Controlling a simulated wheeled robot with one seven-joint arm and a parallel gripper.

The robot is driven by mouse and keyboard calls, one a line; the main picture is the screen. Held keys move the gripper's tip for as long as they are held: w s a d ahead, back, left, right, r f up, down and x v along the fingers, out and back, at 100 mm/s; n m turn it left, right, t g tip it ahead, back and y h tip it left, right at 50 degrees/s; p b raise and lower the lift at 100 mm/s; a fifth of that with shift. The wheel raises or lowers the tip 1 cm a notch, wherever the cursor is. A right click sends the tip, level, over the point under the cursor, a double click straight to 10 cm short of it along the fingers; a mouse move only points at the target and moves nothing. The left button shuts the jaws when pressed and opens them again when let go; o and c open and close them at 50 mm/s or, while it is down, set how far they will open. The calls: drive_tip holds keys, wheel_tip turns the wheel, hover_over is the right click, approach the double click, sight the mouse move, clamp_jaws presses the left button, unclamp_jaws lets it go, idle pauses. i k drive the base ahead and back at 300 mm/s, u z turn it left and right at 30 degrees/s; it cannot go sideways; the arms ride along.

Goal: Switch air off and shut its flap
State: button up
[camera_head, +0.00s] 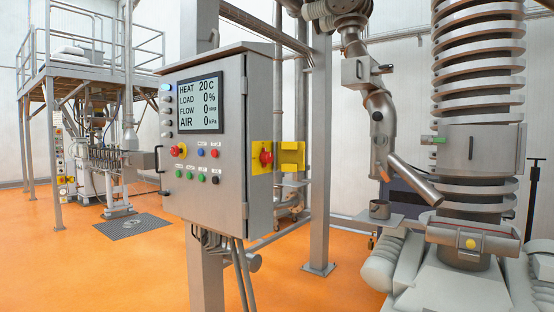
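A grey control cabinet (228,190) stands left of centre. Its screen (200,105) reads HEAT 20 C, LOAD 0 %, FLOW 0 and AIR 0 kPa. On the cabinet's right side is a red knob (266,157) on a yellow plate (256,169). A yellow flap (292,156) stands out to the right of this plate, swung open, and leaves the knob uncovered. I cannot read the knob's turned position. My gripper does not show in this view.
The cabinet front carries a red mushroom button (177,150), several small coloured buttons and a handle (160,160). A steel post (319,160) stands behind the flap. Piping and a ribbed column (478,100) fill the right. Orange floor (300,285) is open in front.

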sight(265, 157)
drive_tip(key=i, duration=1.05)
drive_tip(key=u, duration=0.05)
